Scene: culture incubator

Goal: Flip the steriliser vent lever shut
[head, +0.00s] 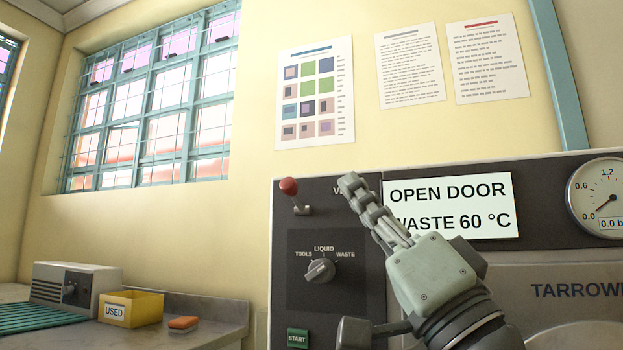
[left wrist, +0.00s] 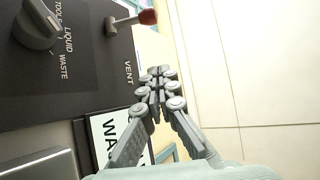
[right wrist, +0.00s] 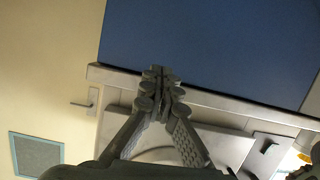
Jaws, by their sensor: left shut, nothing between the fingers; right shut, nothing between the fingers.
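The vent lever (head: 288,187) has a red knob on a short metal stem. It sits at the upper left of the dark steriliser panel (head: 340,277), with its knob tilted up and to the left of its pivot. The lever also shows at the top of the left wrist view (left wrist: 147,17), near the word VENT. My left gripper (head: 349,183) is shut and empty, to the right of the lever and apart from it. It covers part of the VENT label in the head view. My right gripper (right wrist: 158,73) is shut and empty, and shows only in the right wrist view.
A display (head: 470,195) reads OPEN DOOR, WASTE 60 °C. A pressure gauge (head: 598,200) is at the right, a selector knob (head: 320,270) and green START button (head: 298,338) below the lever. A counter at left holds a yellow USED box (head: 140,306) and an orange block (head: 183,322).

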